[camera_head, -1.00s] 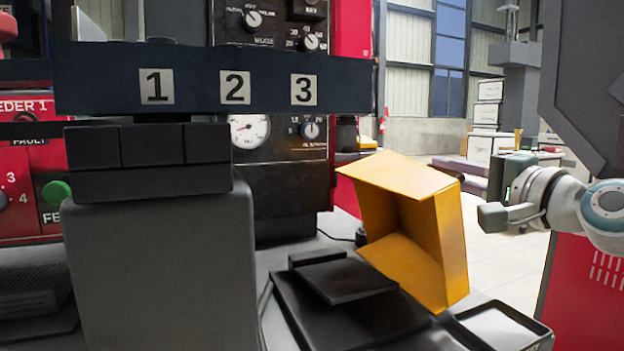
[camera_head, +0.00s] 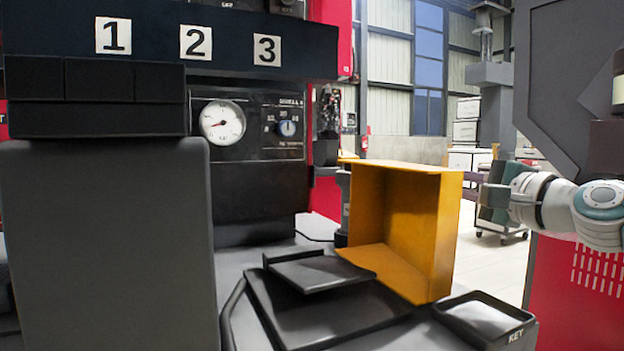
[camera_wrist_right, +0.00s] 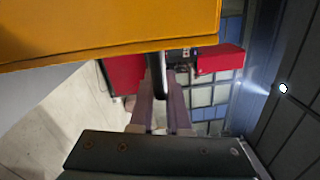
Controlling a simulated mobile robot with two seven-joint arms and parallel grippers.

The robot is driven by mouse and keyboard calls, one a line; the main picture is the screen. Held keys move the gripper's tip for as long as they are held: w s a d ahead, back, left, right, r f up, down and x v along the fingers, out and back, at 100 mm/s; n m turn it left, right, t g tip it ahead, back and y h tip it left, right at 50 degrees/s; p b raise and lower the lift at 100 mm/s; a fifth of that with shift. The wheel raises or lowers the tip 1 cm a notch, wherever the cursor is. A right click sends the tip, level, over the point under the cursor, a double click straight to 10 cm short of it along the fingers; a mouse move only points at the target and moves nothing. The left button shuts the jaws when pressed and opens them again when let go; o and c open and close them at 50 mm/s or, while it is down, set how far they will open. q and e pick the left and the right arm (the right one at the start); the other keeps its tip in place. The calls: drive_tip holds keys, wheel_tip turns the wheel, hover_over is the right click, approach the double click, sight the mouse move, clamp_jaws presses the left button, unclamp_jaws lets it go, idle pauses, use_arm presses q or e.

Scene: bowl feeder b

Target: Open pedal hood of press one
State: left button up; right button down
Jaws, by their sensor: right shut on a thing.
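The yellow pedal hood (camera_head: 420,215) stands on its edge at the right of the black pedal base (camera_head: 335,315), with its open side facing left. The flat black pedal (camera_head: 318,270) lies uncovered on the base. My right gripper (camera_head: 474,180) reaches in from the right to the hood's right side; it is shut at the hood, with its fingertips mostly hidden. In the right wrist view the hood's yellow panel (camera_wrist_right: 110,25) fills the top, and a dark bar stands just below its edge. My left gripper is not in view.
A black tray marked KEY (camera_head: 485,318) sits right of the pedal base. A tall grey housing (camera_head: 105,240) and a dark bar numbered 1, 2, 3 (camera_head: 225,45) block the left. A pressure gauge (camera_head: 222,122) is behind. Open floor lies at the right, with a cart.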

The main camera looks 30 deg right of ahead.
drive_tip(key=c, duration=0.9)
unclamp_jaws()
drive_tip(key=s, duration=1)
drive_tip(key=shift+a+f, duration=0.25)
drive_tip(key=shift+a, duration=0.05)
